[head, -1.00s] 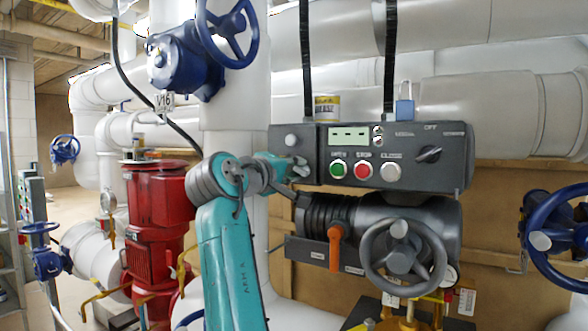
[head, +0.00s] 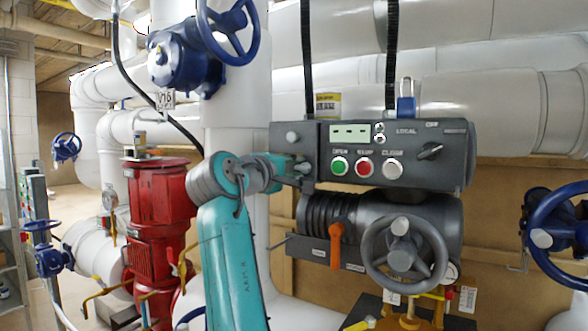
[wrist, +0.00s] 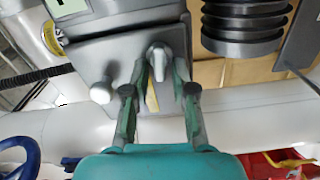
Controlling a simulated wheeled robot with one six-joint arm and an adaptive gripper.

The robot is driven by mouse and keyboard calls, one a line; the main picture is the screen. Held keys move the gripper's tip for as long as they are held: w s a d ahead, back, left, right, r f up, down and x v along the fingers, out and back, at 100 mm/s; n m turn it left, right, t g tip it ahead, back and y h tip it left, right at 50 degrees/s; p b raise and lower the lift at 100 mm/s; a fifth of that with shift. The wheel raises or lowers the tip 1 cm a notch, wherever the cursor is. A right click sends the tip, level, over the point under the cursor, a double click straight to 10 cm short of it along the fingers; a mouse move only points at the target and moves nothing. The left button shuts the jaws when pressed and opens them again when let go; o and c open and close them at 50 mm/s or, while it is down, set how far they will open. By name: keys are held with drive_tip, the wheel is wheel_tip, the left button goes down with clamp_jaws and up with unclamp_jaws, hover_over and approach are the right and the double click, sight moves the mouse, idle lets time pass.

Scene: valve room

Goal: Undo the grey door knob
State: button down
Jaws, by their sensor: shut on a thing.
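The grey door knob (wrist: 158,57) is on the left end face of the grey control box (head: 450,165). In the wrist view it sits between the two fingertips of my gripper (wrist: 162,72), which is shut on it. In the head view my gripper (head: 299,174) is at the box's left end, and its fingers largely hide the knob. A second, round pale knob (wrist: 101,92) on the same face is apart from the fingers; it also shows in the head view (head: 292,137).
Below the box are a grey handwheel (head: 401,255) and an orange lever (head: 336,243). A blue valve wheel (head: 228,28) is above my arm. A red pump (head: 155,205) stands at left, and another blue wheel (head: 555,238) at right.

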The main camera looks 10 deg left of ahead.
drive_tip(key=c, duration=1.2)
unclamp_jaws()
drive_tip(key=v, duration=1.2)
